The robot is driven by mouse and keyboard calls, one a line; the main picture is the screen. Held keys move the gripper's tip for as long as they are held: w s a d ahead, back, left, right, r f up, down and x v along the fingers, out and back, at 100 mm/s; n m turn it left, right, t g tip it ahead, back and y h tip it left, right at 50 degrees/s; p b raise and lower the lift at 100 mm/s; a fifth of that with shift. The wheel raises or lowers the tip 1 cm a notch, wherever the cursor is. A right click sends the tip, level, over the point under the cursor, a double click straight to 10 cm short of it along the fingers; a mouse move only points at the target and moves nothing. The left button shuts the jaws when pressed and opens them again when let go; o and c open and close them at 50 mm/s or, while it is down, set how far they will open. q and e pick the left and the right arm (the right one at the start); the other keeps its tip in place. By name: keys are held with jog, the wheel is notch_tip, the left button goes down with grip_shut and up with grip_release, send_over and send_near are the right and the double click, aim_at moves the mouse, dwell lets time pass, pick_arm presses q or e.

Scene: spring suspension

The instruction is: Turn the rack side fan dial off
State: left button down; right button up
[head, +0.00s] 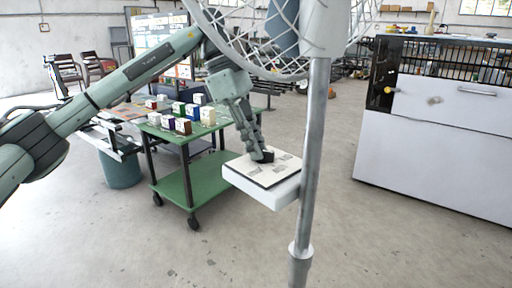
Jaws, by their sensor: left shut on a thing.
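A white control box (250,185) is fixed to the side of a grey metal pole, with a pale face plate carrying several small grey markings. A small black dial (267,156) stands on the far part of that face. My left gripper (262,153) reaches down onto it with its fingers shut on the dial. The fingers hide part of the dial, and I cannot tell which marking it points at. A fan with a wire cage (262,55) sits at the top of the pole. My right gripper is not in view.
The upright pole (313,150) stands right beside the control box. A green wheeled cart (193,185) with several small boxes on top is behind, to the left. A white cabinet (435,150) stands at the right. The floor in front is clear.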

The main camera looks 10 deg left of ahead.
pick_arm(q)
jog(key=n, duration=0.2)
jog(key=n+t+b, duration=0.1)
jog(key=n, duration=0.1)
jog(key=s+n+t+b, duration=0.1)
jog(key=n, duration=0.1)
jog(key=shift+y, duration=0.3)
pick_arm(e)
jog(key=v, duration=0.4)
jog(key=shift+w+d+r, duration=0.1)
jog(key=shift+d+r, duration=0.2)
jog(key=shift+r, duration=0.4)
pick_arm(q)
jog(key=c, duration=1.5)
grip_release()
jog(key=shift+c, duration=0.2)
jog(key=shift+d, duration=0.1)
